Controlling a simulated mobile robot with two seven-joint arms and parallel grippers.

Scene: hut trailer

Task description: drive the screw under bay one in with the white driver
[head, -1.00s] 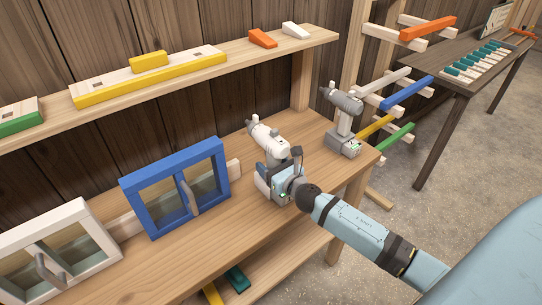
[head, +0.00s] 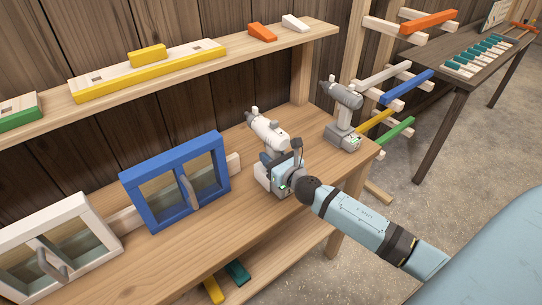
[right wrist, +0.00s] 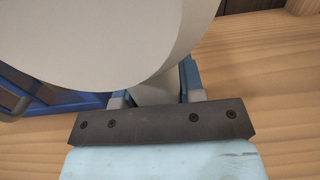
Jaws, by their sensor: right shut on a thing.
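The white driver (head: 270,134) stands upright on the wooden bench, right of the blue framed doors. My right gripper (head: 273,160) is shut on its handle, below the white body. In the right wrist view the driver's pale body (right wrist: 100,35) fills the upper left, and its grip lies between the two fingers (right wrist: 155,92). The driver's base shows beside the gripper; I cannot tell whether it touches the bench. I cannot make out the screw or any bay label. My left gripper is not in view.
A grey driver (head: 343,97) stands at the bench's right end. Blue framed doors (head: 172,180) and white framed doors (head: 55,240) stand to the left. A shelf (head: 240,62) with coloured blocks runs above. Bare bench top (head: 190,255) lies in front.

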